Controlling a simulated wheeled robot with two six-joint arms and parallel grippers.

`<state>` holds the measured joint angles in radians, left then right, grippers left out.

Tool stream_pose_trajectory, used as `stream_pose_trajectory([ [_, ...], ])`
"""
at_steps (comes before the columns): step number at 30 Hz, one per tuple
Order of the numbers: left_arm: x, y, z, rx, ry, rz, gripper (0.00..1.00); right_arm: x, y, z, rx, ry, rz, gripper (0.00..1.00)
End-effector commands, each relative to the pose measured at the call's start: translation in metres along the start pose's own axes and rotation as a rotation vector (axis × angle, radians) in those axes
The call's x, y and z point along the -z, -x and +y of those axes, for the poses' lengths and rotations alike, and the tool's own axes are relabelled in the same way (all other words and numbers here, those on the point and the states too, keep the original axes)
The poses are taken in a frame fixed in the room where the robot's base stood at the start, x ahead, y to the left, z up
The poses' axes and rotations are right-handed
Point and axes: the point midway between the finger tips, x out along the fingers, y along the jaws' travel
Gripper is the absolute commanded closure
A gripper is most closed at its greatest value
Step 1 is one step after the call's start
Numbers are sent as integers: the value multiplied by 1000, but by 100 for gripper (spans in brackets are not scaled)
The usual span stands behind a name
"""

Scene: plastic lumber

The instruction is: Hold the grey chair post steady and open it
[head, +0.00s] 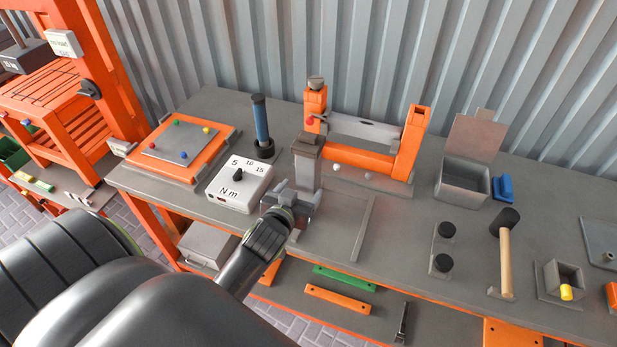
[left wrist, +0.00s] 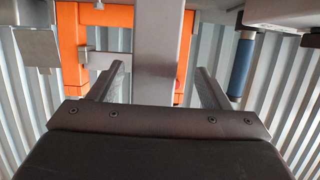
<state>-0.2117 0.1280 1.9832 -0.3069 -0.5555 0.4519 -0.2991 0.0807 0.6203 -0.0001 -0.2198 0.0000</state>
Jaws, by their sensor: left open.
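The grey chair post (head: 306,173) stands upright on the workbench, with a wider block at its top. My left gripper (head: 297,193) is open at the near side of the post, low down. In the left wrist view the post (left wrist: 158,50) runs between my two spread fingers (left wrist: 160,85), with a gap on each side. I cannot tell how deep the post sits between the fingers. The lower part of the post is partly hidden by the gripper in the head view. My right gripper is not in view.
A white torque box (head: 238,187) and a blue-handled tool (head: 261,125) stand left of the post. An orange frame (head: 360,158) stands just behind and right. A lidded grey box (head: 463,180) and a mallet (head: 505,262) are farther right.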

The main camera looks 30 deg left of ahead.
Motion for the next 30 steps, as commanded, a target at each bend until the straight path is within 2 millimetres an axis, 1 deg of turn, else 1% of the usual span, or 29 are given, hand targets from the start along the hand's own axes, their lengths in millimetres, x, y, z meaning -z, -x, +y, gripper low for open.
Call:
stream_pose_trajectory([
  [1,3,-4,1,-1,-1,1,29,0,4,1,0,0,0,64],
  [6,5,-25,6,-1,-1,0,29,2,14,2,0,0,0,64],
  [9,3,-36,6,-1,-1,-1,29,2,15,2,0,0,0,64],
  [12,2,-44,6,-1,-2,-1,29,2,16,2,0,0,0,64],
  [21,1,-47,6,-1,0,0,29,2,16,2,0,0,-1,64],
  [23,1,-47,6,-1,0,0,36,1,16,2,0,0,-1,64],
  [30,1,-47,6,-1,0,-1,67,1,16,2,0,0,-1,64],
])
